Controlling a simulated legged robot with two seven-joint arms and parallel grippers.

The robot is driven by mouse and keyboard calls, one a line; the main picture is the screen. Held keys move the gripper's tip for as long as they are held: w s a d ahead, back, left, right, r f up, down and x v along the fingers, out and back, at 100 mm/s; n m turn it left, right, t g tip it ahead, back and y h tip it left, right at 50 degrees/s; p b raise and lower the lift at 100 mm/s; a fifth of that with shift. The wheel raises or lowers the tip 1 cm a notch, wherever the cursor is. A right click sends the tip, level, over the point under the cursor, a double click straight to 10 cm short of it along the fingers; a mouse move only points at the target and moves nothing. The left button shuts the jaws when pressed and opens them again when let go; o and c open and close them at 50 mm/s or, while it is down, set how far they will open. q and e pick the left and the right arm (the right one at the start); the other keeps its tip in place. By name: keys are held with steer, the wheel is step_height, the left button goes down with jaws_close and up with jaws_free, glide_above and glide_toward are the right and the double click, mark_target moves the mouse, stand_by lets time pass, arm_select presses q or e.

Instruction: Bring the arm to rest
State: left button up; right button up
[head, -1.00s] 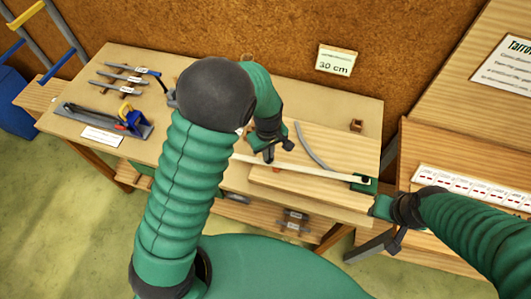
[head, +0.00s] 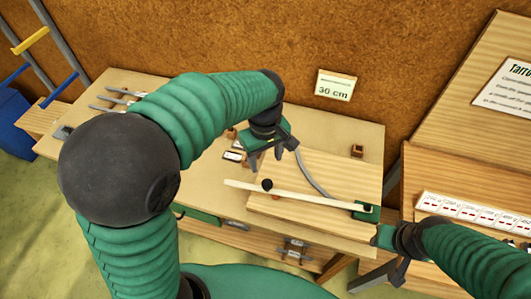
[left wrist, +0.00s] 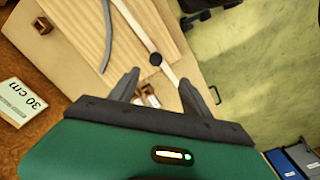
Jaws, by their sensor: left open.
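My left gripper (head: 264,160) is open and empty above the back of the workbench (head: 350,135). Its two grey fingers stand apart in the left wrist view (left wrist: 160,95). A pale strip (head: 315,199) with a round black knob (head: 267,185) lies across a wooden board (head: 335,225), apart from the fingers. The knob also shows beyond the fingers in the left wrist view (left wrist: 155,59). A grey curved strip (head: 312,176) lies on the board. My right gripper (head: 388,252) is at the lower right; its jaw gap is unclear.
A green block (head: 366,211) sits at the strip's right end. A small brown block (head: 357,151) stands at the back right. Small labelled pieces (head: 233,156) lie left of the board. A 30 cm sign (head: 336,85) is on the back wall. A labelled rack (head: 460,213) stands right.

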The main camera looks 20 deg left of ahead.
arm_select(q)
steer(key=s+a+f+m+t+b, duration=0.2)
steer(key=s+a+f+m, duration=0.3)
steer(key=s+f+m, duration=0.3)
step_height(320, 180, down, 3)
steer(key=shift+s+m+b, duration=0.2)
steer(key=shift+m+b, duration=0.35)
steer(key=shift+m, duration=0.35)
arm_select(e)
steer(key=x, duration=0.3)
steer(key=shift+s+a+f, duration=0.1)
steer(key=shift+a+f, duration=0.05)
steer(key=shift+a, duration=0.15)
arm_select(q)
steer(key=shift+w+d, duration=0.1)
steer(key=shift+d, duration=0.05)
arm_select(e)
steer(key=shift+d+f, duration=0.1)
steer(key=shift+d, duration=0.1)
steer(key=shift+a, duration=0.15)
